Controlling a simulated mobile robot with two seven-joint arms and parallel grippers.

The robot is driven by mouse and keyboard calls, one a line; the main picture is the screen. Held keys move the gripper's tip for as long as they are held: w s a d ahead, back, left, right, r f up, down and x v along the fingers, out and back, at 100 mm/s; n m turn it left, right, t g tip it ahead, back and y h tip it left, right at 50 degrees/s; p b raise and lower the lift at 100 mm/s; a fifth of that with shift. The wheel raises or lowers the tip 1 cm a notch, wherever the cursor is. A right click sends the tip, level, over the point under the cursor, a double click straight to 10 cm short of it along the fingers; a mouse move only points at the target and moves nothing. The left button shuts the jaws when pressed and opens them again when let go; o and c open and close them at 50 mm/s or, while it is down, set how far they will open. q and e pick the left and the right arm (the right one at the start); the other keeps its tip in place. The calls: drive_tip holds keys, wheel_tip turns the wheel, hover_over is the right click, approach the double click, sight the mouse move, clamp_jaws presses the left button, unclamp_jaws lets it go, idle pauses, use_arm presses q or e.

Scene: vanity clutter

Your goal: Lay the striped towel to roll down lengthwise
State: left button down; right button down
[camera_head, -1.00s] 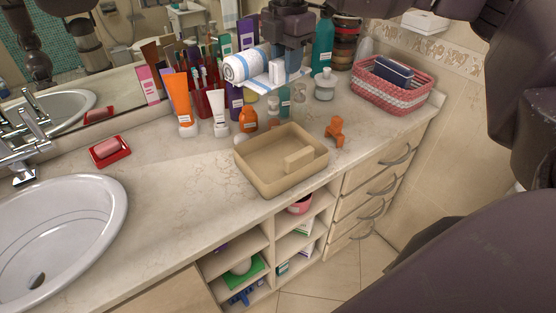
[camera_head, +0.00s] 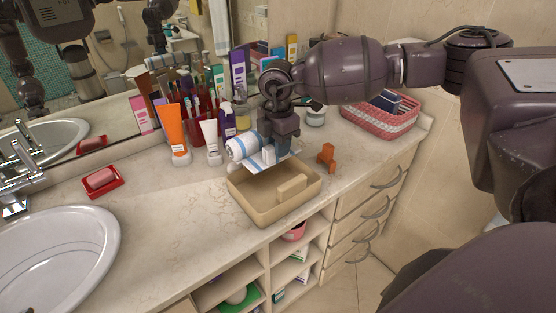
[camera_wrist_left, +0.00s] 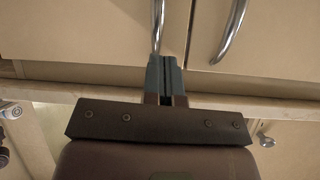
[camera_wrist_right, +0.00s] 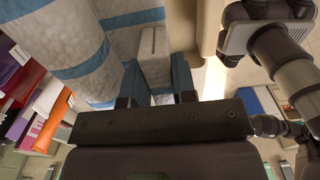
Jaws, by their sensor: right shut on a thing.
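The white towel with blue stripes (camera_head: 241,147) is partly rolled, with a flatter flap beside the roll. My right gripper (camera_head: 278,152) points down and is shut on it. In the right wrist view the striped roll (camera_wrist_right: 60,45) lies left of the fingers, and a white fold of the towel (camera_wrist_right: 155,55) is between the fingers. The towel is at the back edge of the beige tray (camera_head: 252,214); I cannot tell whether it touches. My left gripper shows only in its wrist view (camera_wrist_left: 163,78); its fingers are together with nothing between them, before a cabinet front.
An orange tube (camera_head: 176,135), a white tube (camera_head: 211,140) and several bottles stand behind and left of the towel. An orange object (camera_head: 326,156) is right of the tray. A pink basket (camera_head: 378,118) stands farther right.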

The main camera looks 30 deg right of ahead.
sight(278, 162)
drive_tip(key=shift+f, duration=2.65)
drive_tip(key=shift+f, duration=0.15)
drive_tip(key=shift+f, duration=0.45)
drive_tip(key=c, duration=0.9)
unclamp_jaws()
drive_tip(key=shift+c, duration=0.2)
drive_tip(key=shift+r, duration=0.15)
